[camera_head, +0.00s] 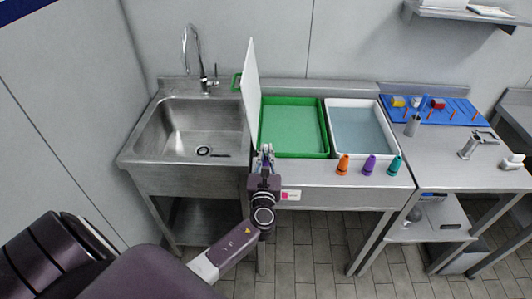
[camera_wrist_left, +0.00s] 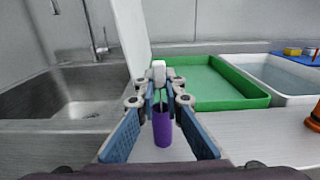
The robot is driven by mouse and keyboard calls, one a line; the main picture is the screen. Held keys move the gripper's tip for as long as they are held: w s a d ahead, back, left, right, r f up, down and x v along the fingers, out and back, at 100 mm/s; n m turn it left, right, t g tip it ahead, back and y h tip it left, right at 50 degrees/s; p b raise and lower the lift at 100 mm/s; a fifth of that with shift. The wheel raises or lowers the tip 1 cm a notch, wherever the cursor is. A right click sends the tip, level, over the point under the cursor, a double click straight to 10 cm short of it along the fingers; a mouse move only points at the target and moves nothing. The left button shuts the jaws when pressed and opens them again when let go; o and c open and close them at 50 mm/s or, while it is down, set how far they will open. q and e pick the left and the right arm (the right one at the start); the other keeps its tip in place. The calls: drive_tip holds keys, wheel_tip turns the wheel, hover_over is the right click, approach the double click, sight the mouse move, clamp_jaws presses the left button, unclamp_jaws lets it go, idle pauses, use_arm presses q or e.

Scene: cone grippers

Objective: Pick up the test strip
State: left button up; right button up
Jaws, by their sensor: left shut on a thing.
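My left gripper (camera_head: 266,152) is over the front of the counter, left of the green tray, pointing away from me. In the left wrist view its blue-padded fingers (camera_wrist_left: 160,88) come together on a thin piece with a white end, which I take to be the test strip (camera_wrist_left: 158,72). Most of the strip is hidden by the fingers. A purple cylinder (camera_wrist_left: 162,128) stands upright just below and between the fingers. I cannot tell whether the strip still touches it. My right gripper is not in view.
A white upright panel (camera_head: 250,95) stands between the sink (camera_head: 185,130) and the green tray (camera_head: 262,135). A white water-filled basin (camera_head: 330,115) is to the right. Orange (camera_head: 343,165), purple (camera_head: 369,165) and teal (camera_head: 394,165) bottles stand along the front edge.

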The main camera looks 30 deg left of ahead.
use_arm(q)
wheel_tip(320, 180, up, 20)
drive_tip(key=p, duration=0.3)
idle(0.4)
idle(0.6)
